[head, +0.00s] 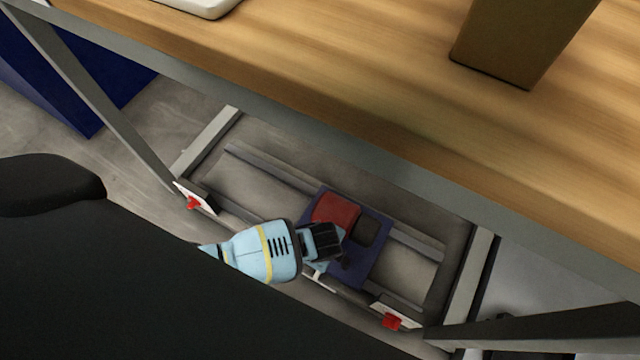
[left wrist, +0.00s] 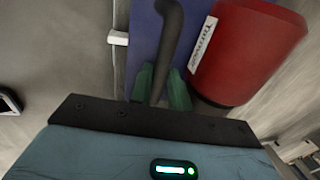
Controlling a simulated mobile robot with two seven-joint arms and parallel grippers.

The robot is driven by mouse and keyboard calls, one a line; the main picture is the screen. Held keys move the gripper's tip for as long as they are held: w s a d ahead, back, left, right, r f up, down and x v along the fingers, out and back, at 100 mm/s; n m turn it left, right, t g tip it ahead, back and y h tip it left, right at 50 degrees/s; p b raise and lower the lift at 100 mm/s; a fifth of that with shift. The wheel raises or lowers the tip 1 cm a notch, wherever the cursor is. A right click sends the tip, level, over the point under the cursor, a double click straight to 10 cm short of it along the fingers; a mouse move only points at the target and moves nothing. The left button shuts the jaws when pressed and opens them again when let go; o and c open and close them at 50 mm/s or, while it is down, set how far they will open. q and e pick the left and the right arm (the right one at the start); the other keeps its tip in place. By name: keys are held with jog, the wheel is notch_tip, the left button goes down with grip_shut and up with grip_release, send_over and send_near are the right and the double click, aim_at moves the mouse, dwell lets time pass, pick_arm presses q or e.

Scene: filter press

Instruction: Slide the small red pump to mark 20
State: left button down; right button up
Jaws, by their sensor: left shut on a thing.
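The small red pump (head: 336,209) sits on a blue base plate (head: 372,262) on two rails under the table; a dark block is at its right. In the left wrist view the pump (left wrist: 245,50) carries a white label, beside a dark bent handle (left wrist: 166,35). My left gripper (head: 341,256) reaches the plate's near side. Its green fingers (left wrist: 160,90) are shut on the handle. No mark numbers are readable in either view. My right gripper is not in view.
The rails (head: 270,172) run below the wooden tabletop (head: 330,75), close to its grey front edge. White plates with red parts stand at the left (head: 193,202) and right (head: 392,321). The rails left of the pump look clear. A brown box (head: 520,40) stands on the table.

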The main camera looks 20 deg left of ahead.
pick_arm(q)
jog(key=shift+s+d, duration=0.1)
jog(key=shift+d, duration=0.35)
jog(key=c, duration=1.5)
grip_release()
jog(key=shift+o, duration=0.9)
jog(key=shift+a, duration=0.15)
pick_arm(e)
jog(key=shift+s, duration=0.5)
pick_arm(q)
notch_tip(320, 180, up, 8)
jog(key=s+p, duration=0.1)
jog(key=p, duration=0.3)
jog(key=shift+s+f+p, duration=0.15)
jog(key=shift+s+p, duration=0.05)
jog(key=shift+p, duration=0.15)
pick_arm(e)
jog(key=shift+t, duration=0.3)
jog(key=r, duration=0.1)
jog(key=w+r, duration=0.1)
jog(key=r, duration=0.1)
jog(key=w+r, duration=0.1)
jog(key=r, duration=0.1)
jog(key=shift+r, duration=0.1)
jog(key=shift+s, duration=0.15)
